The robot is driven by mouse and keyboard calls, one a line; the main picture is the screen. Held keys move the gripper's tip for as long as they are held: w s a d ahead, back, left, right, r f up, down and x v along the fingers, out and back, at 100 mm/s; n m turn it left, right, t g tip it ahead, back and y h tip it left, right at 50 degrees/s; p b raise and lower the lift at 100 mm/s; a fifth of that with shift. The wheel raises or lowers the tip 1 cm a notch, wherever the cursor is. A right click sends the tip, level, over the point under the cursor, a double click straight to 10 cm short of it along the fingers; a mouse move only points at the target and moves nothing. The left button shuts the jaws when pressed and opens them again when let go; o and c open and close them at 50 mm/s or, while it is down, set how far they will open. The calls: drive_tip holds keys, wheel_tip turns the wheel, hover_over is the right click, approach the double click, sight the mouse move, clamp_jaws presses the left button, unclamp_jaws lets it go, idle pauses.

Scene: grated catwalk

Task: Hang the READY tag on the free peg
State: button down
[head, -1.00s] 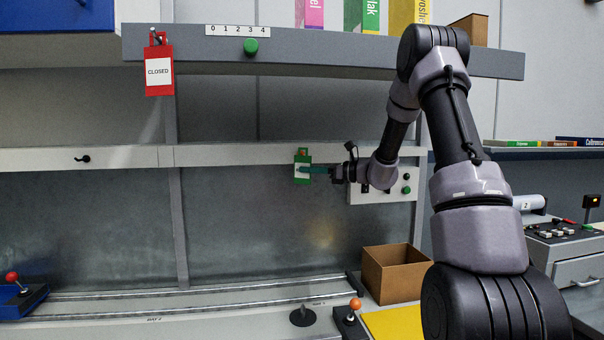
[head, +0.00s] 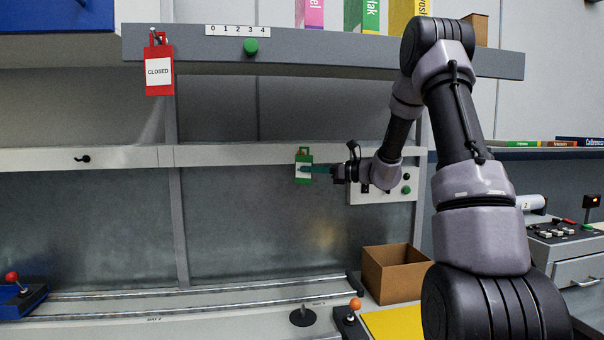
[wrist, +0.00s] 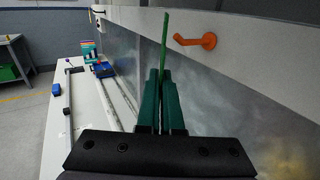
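The green tag (head: 304,158) with a white label is held upright in front of the pale rail; its lettering is too small to read. My gripper (head: 313,170) is shut on it with teal fingers. In the wrist view the tag (wrist: 166,35) stands edge-on between the fingers (wrist: 160,78). An orange peg (wrist: 195,41) sticks out from the rail just right of the tag, with a gap showing between them. In the head view the tag largely hides this peg. A bare black hook (head: 82,159) is on the rail farther left. A red CLOSED tag (head: 159,82) hangs from the shelf edge.
A grey shelf (head: 330,59) overhangs the rail (head: 225,154). A switch box (head: 398,191) sits right of the tag. An open brown box (head: 385,290) and an orange-knobbed lever (head: 355,304) stand below. The rail between hook and tag is clear.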

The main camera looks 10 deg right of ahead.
drive_tip(key=shift+s, duration=1.65)
drive_tip(key=d+f+m+t+h, duration=0.4)
drive_tip(key=f+h, duration=0.3)
drive_tip(key=f, duration=0.6)
drive_tip(key=d+f+m+t+h, duration=0.4)
drive_tip(key=f+m+h, duration=0.3)
drive_tip(key=f, duration=0.7)
drive_tip(key=shift+w+m+h, duration=0.2)
drive_tip(key=shift+m+h, duration=0.1)
drive_tip(key=shift+h, duration=0.2)
